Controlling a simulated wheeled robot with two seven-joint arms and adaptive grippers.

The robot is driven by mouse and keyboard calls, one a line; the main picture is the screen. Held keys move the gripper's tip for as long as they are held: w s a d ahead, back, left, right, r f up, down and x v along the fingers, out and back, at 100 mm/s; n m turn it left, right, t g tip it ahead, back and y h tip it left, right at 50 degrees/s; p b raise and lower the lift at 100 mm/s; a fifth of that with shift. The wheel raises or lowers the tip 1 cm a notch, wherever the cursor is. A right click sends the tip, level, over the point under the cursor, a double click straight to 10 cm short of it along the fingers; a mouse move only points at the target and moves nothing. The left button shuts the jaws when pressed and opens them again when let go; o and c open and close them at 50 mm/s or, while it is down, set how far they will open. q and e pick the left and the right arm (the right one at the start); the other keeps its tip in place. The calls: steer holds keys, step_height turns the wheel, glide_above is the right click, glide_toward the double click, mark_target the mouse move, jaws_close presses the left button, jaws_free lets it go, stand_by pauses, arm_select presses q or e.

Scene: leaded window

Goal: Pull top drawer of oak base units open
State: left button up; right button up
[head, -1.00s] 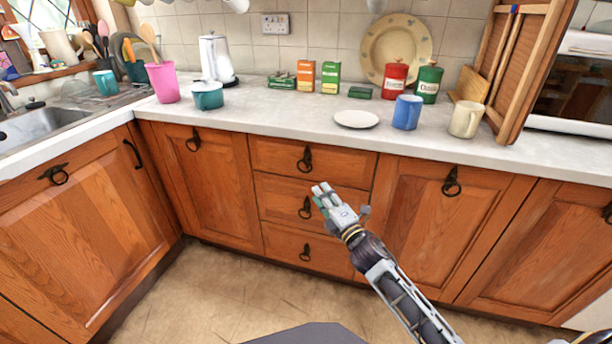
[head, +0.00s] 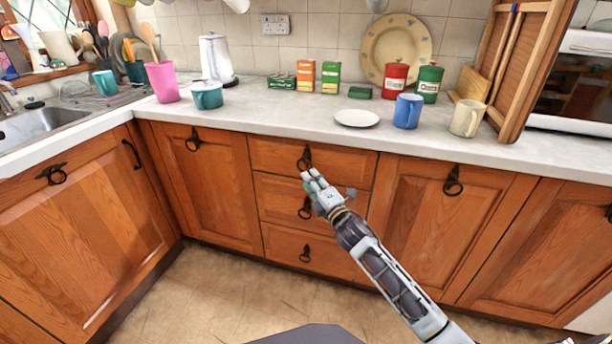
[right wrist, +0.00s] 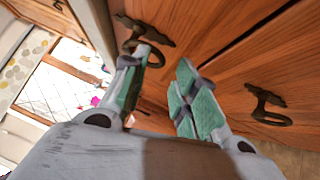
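The top drawer (head: 345,164) of the oak base units is closed, flush with the fronts around it. Its dark ring handle (head: 304,154) hangs at the middle of the front. My right gripper (head: 310,178) is just below and in front of this handle. In the right wrist view the gripper (right wrist: 157,80) has its two green-padded fingers apart. The top drawer's handle (right wrist: 148,33) is at the tip of the left finger, which overlaps its ring; I cannot tell if they touch. Nothing is seen between the fingers. My left gripper is not in view.
The middle drawer's handle (head: 305,209) and the bottom drawer (head: 288,247) are below. The worktop (head: 290,115) above carries a white plate (head: 356,118), a blue mug (head: 407,111) and several other items. The floor (head: 220,285) in front is clear.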

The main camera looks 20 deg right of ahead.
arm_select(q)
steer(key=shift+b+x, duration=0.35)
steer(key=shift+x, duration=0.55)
arm_select(e)
steer(key=x, duration=0.4)
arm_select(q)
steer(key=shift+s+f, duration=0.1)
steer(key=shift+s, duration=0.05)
arm_select(e)
jaws_close()
